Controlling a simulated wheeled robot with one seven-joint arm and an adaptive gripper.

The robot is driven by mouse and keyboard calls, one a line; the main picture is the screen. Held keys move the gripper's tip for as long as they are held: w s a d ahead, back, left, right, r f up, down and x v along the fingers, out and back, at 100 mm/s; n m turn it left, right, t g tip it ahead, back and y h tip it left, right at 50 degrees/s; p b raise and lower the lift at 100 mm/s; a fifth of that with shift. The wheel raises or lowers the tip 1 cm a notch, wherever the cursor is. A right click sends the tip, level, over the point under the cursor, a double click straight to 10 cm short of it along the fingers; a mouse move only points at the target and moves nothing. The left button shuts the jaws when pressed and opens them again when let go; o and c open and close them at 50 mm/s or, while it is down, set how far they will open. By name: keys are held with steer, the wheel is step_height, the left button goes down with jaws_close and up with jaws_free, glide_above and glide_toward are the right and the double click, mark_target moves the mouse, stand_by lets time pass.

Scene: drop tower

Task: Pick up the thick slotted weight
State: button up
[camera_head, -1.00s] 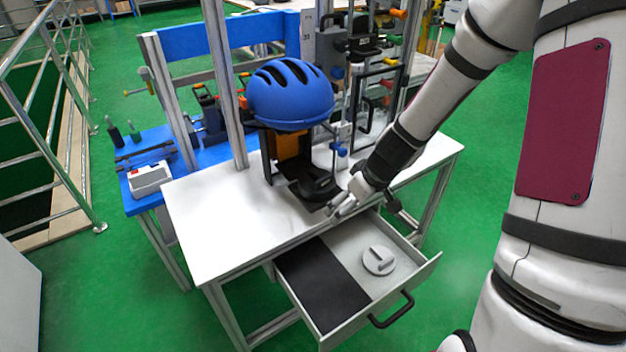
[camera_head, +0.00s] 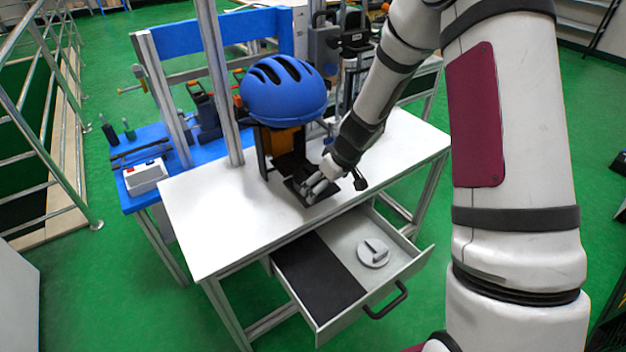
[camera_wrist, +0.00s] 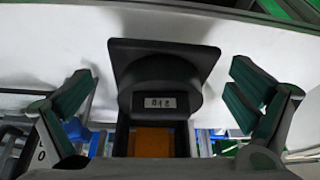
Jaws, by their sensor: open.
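A pale grey round weight (camera_head: 373,253) lies in the right part of the open drawer (camera_head: 415,262). A narrow slot-like or bar-like mark shows on its top; its thickness is hard to judge. My gripper (camera_head: 313,190) is above the white table, beside the black base below the helmet, up and left of the weight. In the wrist view my gripper (camera_wrist: 163,90) has its green-padded fingers wide apart, with nothing held. A black round block (camera_wrist: 160,90) with a small display shows between them, farther off. The weight is not visible in the wrist view.
A blue helmet (camera_head: 283,90) hangs over the black base (camera_head: 290,168). A metal post (camera_head: 218,80) stands to its left. The drawer's left part has a dark mat (camera_head: 318,275); its handle (camera_head: 386,302) faces front. The white tabletop (camera_head: 215,220) is clear at left.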

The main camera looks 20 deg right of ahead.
mark_target(299, 176)
steer(key=w, duration=0.1)
steer(key=w+a, duration=0.1)
steer(key=w, duration=0.1)
steer(key=w+a, duration=0.1)
steer(key=shift+w+p, duration=0.15)
steer(key=shift+p, duration=0.25)
steer(key=shift+w+f, duration=0.2)
steer(key=shift+f, duration=0.4)
steer(key=shift+c, duration=0.6)
